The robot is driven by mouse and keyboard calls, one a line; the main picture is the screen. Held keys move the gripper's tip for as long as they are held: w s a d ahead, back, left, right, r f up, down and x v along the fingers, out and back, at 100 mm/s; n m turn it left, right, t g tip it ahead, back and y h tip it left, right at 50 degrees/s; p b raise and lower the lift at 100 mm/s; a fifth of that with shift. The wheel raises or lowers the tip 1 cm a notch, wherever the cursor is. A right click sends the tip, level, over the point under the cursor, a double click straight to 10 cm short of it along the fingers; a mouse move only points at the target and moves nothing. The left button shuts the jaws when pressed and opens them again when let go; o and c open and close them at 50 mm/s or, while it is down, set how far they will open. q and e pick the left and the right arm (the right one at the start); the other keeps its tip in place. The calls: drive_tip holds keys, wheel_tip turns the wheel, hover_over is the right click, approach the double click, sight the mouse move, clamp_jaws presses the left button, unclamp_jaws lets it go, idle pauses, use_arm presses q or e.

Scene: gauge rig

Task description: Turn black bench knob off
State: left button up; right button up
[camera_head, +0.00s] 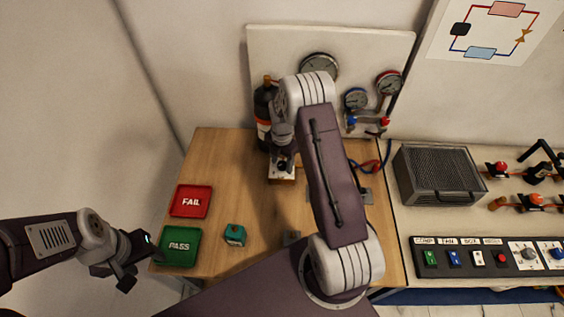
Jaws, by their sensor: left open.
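The control panel (480,270) lies along the front of the right-hand bench, with several labelled switches. Near its right end a dial knob (527,253) sits on a white plate, with a blue knob (557,253) beside it. The dial is too small for me to tell its colour or setting surely. A black valve handle (540,172) stands further back. My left gripper (141,264) is open and empty near the green PASS tray, far from the panel. My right gripper (283,164) points down over the wooden table, partly hidden by my arm; its jaws are unclear.
The wooden table (225,160) holds a red FAIL tray (190,214), a green PASS tray (165,258) and a small teal block (235,236). A dark bottle (264,105) and gauge board (275,45) stand behind. A grey mesh box (440,178) is on the right bench.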

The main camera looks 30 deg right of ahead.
sight(282, 164)
wheel_tip(282, 164, up, 9)
drive_tip(key=b, duration=0.1)
idle(0.4)
